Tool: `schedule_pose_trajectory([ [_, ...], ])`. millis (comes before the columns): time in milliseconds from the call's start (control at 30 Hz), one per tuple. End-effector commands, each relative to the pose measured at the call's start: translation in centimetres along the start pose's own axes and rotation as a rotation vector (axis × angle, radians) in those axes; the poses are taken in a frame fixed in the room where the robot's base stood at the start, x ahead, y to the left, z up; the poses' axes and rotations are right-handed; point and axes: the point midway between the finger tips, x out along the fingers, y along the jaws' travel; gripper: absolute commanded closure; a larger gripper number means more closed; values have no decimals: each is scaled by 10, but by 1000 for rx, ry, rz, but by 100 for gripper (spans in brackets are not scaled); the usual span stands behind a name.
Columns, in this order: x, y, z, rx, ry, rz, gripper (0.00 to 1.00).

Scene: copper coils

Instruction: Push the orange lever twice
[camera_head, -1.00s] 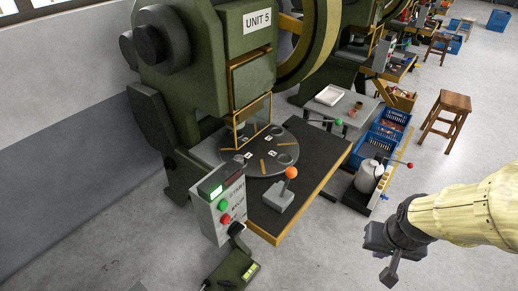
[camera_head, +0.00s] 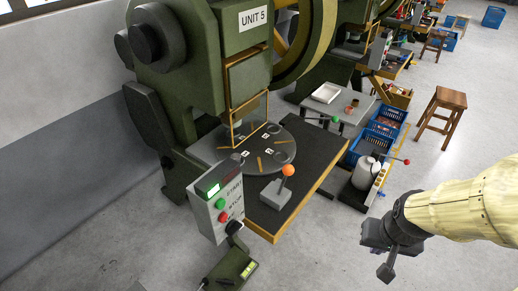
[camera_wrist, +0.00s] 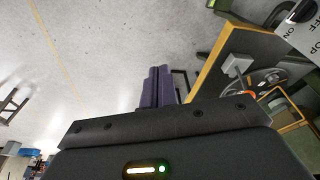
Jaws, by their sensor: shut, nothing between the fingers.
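The orange lever (camera_head: 288,171) has an orange ball on a short stick, rising from a grey block on the dark table of the green press marked UNIT 5. In the wrist view its orange ball (camera_wrist: 249,94) shows at the right, partly hidden behind the gripper's body. My gripper (camera_head: 384,272) is at the lower right of the head view, out over open floor, right of the table and apart from the lever. Its dark fingers (camera_wrist: 158,86) are together and empty in the wrist view.
A control box (camera_head: 222,206) with green and red buttons stands left of the lever. A round plate (camera_head: 257,153) lies behind it. The table's yellow edge (camera_head: 300,205) faces my gripper. Blue crates (camera_head: 378,136), a white canister (camera_head: 366,173) and a wooden stool (camera_head: 443,110) stand farther back.

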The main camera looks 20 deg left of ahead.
Motion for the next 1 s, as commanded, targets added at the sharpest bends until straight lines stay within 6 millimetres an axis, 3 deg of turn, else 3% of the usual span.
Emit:
schedule_pose_trajectory([
  [167, 14, 0, -12, -31, 41, 4, 100],
  [467, 74, -10, -75, -203, 273, 9, 100],
  [700, 120, -31, -126, -355, 495, -10, 100],
  [1000, 168, -68, -171, -518, 779, -65, 100],
])
